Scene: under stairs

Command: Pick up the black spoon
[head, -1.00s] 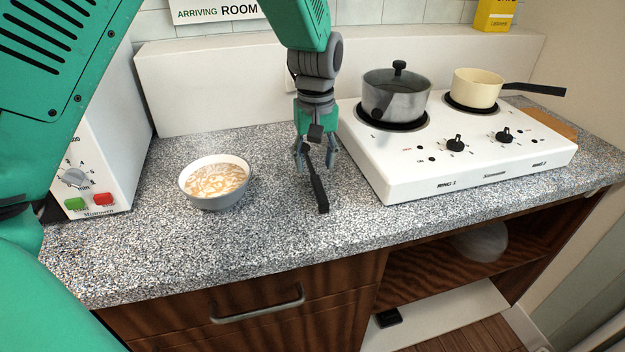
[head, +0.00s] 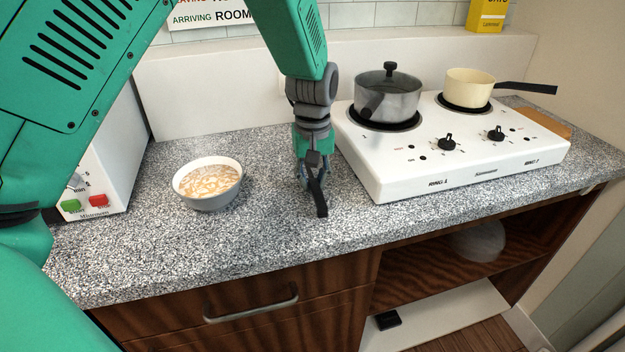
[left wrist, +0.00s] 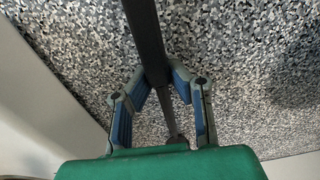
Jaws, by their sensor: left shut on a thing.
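The black spoon (head: 319,196) is at my left gripper (head: 310,178), over the speckled counter between the bowl and the hob. Its dark handle points toward the counter's front edge. In the left wrist view, the long dark handle of the spoon (left wrist: 146,38) runs between the fingers of my left gripper (left wrist: 163,88), which is shut on it. The spoon's far end is partly hidden behind the gripper. I cannot tell whether the spoon still touches the counter. My right gripper is not in view.
A bowl of cereal (head: 210,186) stands left of the gripper. The white hob (head: 400,182), with a grey lidded pot (head: 398,100) and a cream pan (head: 468,90), is close on the right. A white microwave (head: 105,165) stands at the left. The front counter is clear.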

